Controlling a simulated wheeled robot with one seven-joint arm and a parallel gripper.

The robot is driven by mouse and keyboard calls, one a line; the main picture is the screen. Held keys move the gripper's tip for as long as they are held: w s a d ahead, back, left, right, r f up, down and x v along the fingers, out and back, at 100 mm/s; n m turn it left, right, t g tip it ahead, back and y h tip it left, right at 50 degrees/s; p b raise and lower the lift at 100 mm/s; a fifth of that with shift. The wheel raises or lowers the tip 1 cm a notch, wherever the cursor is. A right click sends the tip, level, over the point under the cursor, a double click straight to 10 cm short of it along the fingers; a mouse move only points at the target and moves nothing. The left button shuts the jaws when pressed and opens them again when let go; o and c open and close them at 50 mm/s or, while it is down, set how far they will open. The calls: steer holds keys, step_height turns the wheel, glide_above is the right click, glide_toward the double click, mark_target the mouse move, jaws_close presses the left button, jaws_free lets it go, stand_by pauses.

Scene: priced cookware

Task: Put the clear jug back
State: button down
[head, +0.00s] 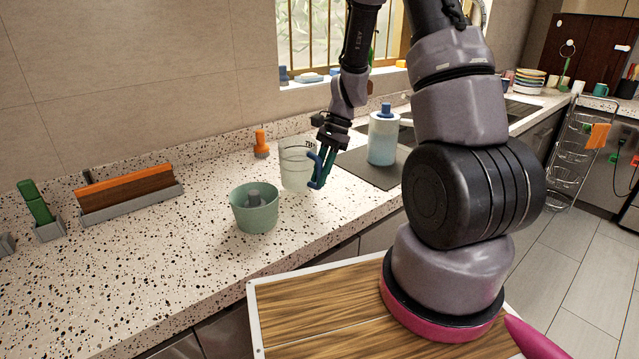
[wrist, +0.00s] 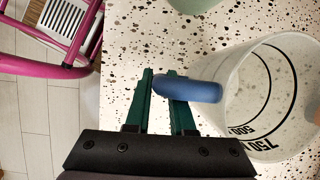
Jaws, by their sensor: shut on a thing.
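The clear jug (head: 296,170) has dark measuring marks and a blue handle (head: 316,172). It is upright at the counter, behind and right of a green pot (head: 252,214). My gripper (head: 323,160) is at the jug's right side, shut on the handle. In the wrist view the green fingers (wrist: 160,78) are around the blue handle (wrist: 192,91), and the jug's open rim and wall (wrist: 262,100) lie to the right. Whether its base touches the counter I cannot tell.
A dark mat (head: 352,160) with a blue-topped bottle (head: 383,138) lies right of the jug. An orange-topped item (head: 261,145) stands behind. A brown block in a grey holder (head: 130,192) is at left. The speckled counter (head: 150,265) is clear at front left.

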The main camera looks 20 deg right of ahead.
steer(key=shift+f, duration=1.45)
steer(key=c, duration=0.8)
jaws_free()
steer(key=shift+o, duration=0.2)
steer(key=v, duration=1.2)
steer(key=s+a+r+n+t+h, duration=0.1)
steer(key=s+r+n+t, duration=0.3)
steer(key=s+r, duration=0.5)
steer(key=s+r+n+t+h, duration=0.1)
steer(key=s+r+n+t, duration=0.3)
steer(key=s+r, duration=0.5)
step_height(320, 180, up, 6)
steer(key=shift+s+a+r+n+t+h, duration=0.15)
steer(key=shift+a+r+n+t+h, duration=0.2)
steer(key=shift+n, duration=0.25)
steer(key=shift+f, duration=0.1)
